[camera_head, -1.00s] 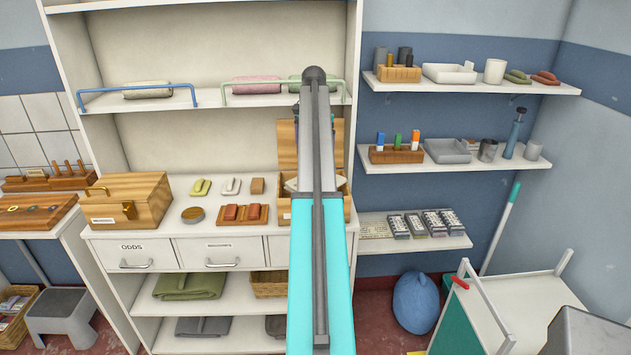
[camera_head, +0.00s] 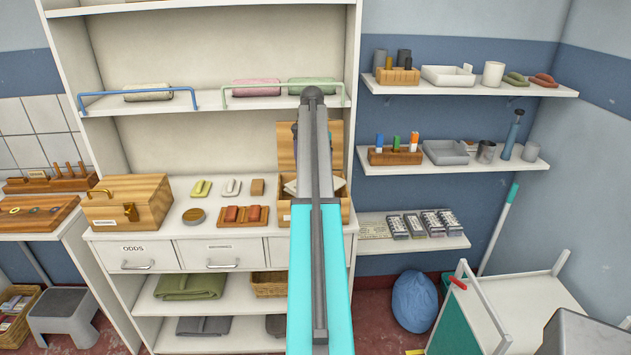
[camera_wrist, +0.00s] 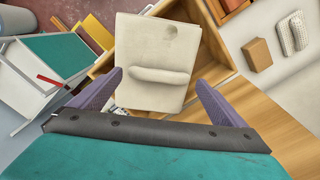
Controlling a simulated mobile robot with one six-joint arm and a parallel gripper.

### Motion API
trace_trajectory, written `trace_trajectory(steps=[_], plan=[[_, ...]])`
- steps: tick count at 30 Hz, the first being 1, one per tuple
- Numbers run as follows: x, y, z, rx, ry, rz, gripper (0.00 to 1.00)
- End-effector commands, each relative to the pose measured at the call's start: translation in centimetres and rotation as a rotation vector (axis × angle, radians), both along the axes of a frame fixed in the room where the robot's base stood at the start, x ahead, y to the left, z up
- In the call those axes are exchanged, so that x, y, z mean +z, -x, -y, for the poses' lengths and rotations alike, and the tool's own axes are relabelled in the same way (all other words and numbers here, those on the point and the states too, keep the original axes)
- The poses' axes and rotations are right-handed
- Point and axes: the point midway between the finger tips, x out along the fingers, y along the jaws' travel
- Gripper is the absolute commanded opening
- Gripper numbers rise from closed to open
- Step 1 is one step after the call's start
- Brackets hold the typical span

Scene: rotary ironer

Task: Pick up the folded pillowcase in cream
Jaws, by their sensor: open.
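The folded cream pillowcase (camera_wrist: 150,50) lies in an open-lidded wooden box in the wrist view, flat with a raised roll across its lower part. A darker round spot shows near its top edge. My gripper (camera_wrist: 159,78) is open, its two purple fingers on either side of the roll and apart from each other, with nothing held between them. I cannot tell how far above the cloth they are. In the head view only a pale corner of the pillowcase (camera_head: 290,187) shows beside my arm, which hides my gripper and most of the box.
The box's raised lid (camera_head: 286,147) stands behind my arm. A closed wooden chest (camera_head: 128,202), a brown tray with red blocks (camera_head: 243,215) and small blocks share the counter. Rolled cloths (camera_head: 147,92) lie on the railed shelf above. A white trolley (camera_head: 520,300) stands at the right.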

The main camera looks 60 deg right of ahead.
Motion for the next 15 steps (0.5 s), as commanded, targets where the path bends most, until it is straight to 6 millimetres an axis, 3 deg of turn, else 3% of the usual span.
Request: trace_trajectory(steps=[6, 15], plan=[[-1.4, 0.0, 0.0, 0.0, 0.0, 0.0, 0.95], [-1.5, 0.0, 0.0, 0.001, 0.001, 0.001, 0.95]])
